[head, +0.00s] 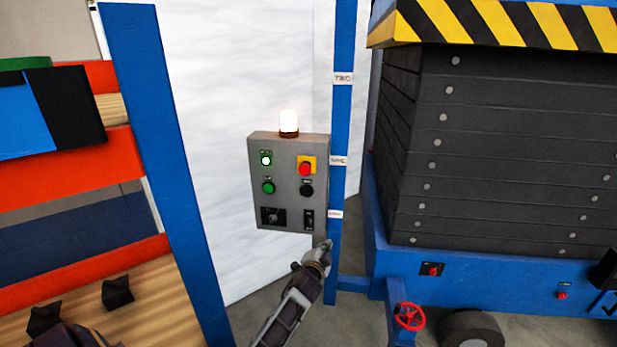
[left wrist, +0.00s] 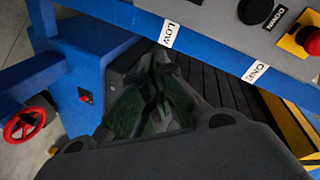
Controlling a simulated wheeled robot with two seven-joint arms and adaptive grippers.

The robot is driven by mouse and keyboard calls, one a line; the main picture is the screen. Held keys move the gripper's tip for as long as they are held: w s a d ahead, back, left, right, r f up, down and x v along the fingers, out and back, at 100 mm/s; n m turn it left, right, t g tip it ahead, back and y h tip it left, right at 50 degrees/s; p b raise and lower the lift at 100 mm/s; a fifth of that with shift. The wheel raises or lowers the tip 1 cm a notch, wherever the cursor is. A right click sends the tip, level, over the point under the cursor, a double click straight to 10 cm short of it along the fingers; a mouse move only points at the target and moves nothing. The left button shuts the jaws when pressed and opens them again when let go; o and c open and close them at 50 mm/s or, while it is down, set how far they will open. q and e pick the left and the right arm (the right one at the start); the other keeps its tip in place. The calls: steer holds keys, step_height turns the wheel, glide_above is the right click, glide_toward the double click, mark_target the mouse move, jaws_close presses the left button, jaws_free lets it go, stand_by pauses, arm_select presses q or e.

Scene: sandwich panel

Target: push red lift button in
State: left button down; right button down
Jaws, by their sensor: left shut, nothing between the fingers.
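A grey control box (head: 262,205) hangs beside a blue post. Its red mushroom button (head: 305,169) sits on a yellow plate at the upper right and also shows at the right edge of the left wrist view (left wrist: 313,41). Another small red button (head: 432,270) is on the blue lift base, also seen in the left wrist view (left wrist: 85,97); a further one (head: 562,292) is farther right. My left gripper (head: 324,248) is shut and empty, just below the box's lower right corner, apart from the red mushroom button. My right gripper is out of view.
The box also has a green button (head: 268,188), a black down button (head: 307,190) and a lit lamp (head: 289,123) on top. The blue post (head: 342,120) carries labels. A red handwheel (head: 410,316) stands low. The dark lift bellows (head: 500,150) fills the right.

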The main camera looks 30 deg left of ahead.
arm_select(q)
steer(key=s+a+r+m+y, duration=0.2)
steer(key=r, duration=0.8)
steer(key=s+a+r+m+t+y, duration=0.1)
steer(key=s+a+r+m+y, duration=0.1)
steer(key=r, duration=0.8)
steer(key=shift+s+a+r+m+t+y, duration=0.15)
steer(key=shift+a+r+m+t+y, duration=0.2)
steer(key=shift+a, duration=0.3)
steer(key=shift+f, duration=0.1)
steer(key=p, duration=0.4)
glide_toward(309, 172)
steer(key=shift+x, duration=3.5)
steer(key=shift+b, duration=0.35)
